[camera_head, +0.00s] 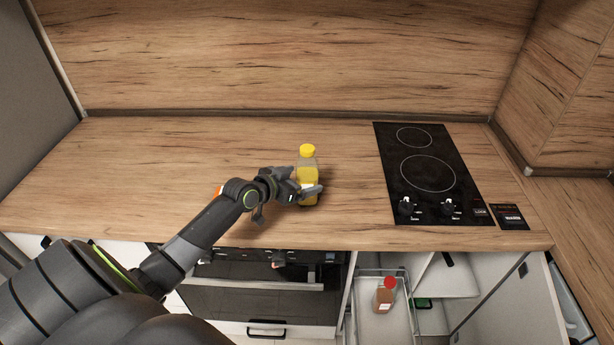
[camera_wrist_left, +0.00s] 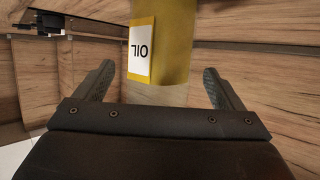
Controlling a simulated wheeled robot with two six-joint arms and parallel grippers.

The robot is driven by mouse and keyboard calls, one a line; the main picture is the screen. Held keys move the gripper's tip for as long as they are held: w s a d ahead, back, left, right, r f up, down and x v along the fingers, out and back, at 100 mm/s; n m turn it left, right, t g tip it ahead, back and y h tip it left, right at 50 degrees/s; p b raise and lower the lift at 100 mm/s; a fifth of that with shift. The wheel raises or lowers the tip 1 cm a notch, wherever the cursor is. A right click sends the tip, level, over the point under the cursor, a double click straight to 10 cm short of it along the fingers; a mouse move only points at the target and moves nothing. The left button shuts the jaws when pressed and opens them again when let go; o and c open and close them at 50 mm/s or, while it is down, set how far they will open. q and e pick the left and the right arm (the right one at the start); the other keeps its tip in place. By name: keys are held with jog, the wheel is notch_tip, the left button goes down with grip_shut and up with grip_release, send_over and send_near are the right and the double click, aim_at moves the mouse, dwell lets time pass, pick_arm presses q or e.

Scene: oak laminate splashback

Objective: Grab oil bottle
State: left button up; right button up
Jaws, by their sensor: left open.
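The oil bottle (camera_head: 308,168) is yellow with a yellow cap and stands upright on the wooden countertop (camera_head: 130,185). In the left wrist view the yellow bottle (camera_wrist_left: 175,45) carries a white label reading OIL. My left gripper (camera_head: 304,182) is at the bottle, with one finger on each side of it. In the wrist view the open fingers (camera_wrist_left: 160,88) show gaps to the bottle on both sides. The bottle's top is out of the wrist view. My right gripper is not in view.
A black cooktop (camera_head: 425,172) lies to the right of the bottle. Below the counter, an open drawer (camera_head: 365,320) holds a brown bottle with a red cap (camera_head: 384,295). An oven (camera_head: 262,290) is under the counter. The countertop left of the bottle is clear.

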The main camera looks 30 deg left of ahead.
aim_at(307, 177)
pick_arm(q)
jog(key=shift+x, duration=1.7)
jog(key=shift+s, duration=0.1)
jog(key=c, duration=1.4)
jog(key=shift+r, duration=0.1)
jog(key=shift+c, duration=0.4)
